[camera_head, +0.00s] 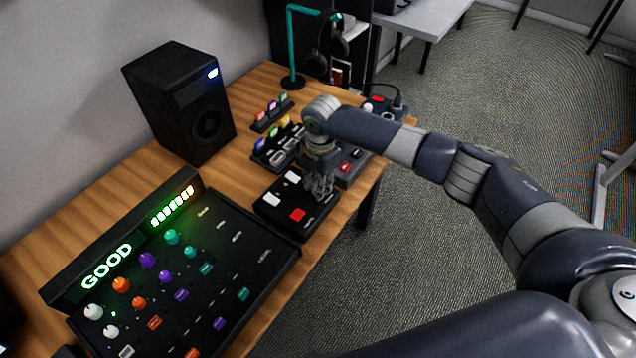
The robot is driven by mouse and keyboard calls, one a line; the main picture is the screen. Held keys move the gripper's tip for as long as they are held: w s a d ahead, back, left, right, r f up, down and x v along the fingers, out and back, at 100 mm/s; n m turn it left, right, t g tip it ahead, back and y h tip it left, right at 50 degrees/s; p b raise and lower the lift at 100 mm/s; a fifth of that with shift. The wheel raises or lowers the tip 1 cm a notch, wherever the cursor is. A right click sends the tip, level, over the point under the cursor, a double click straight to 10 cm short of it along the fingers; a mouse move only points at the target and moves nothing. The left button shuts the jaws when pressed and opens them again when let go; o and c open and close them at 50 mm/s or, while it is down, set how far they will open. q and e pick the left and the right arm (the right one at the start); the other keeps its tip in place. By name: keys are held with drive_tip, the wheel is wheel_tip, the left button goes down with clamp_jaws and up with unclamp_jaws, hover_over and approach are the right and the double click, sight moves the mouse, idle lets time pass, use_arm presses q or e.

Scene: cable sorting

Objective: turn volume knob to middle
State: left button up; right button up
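A black mixer panel (215,290) with several knobs and sliders lies on the desk at the lower left. Its raised back display (107,267) reads GOOD in green, beside a row of lit bars. The knobs are white (93,311), orange (121,285), purple (147,260) and green (171,237); I cannot read which is the volume knob. My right gripper (320,188) points down over a black box (268,208) with white and red buttons, right of the mixer. Its fingers are too small to tell open from shut, and contact is unclear. My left gripper is out of view.
A black speaker (180,100) stands behind the mixer. Small racks with coloured tabs (272,112) and a dark box with red buttons (352,166) are near my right wrist. A teal headphone stand (291,50) is at the far end. Carpet lies beyond the desk's right edge.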

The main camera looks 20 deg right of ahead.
drive_tip(key=shift+r+m+p, duration=0.15)
drive_tip(key=shift+m+p, duration=0.45)
drive_tip(key=shift+p, duration=0.15)
drive_tip(key=shift+s+m+p, duration=0.1)
drive_tip(key=shift+m+p, duration=1)
drive_tip(key=shift+m, duration=0.1)
drive_tip(key=m+p, duration=0.2)
drive_tip(key=shift+a+m, duration=0.1)
drive_tip(key=shift+m, duration=0.2)
drive_tip(key=m+p, duration=0.3)
drive_tip(key=m, duration=0.2)
drive_tip(key=shift+m, duration=0.3)
drive_tip(key=m+p, duration=0.1)
drive_tip(key=m, duration=0.2)
drive_tip(key=shift+h+p, duration=0.3)
drive_tip(key=shift+p, duration=0.1)
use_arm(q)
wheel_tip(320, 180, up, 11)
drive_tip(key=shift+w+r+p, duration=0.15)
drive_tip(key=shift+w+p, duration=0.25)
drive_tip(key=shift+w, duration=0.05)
use_arm(e)
drive_tip(key=shift+m, duration=1.4)
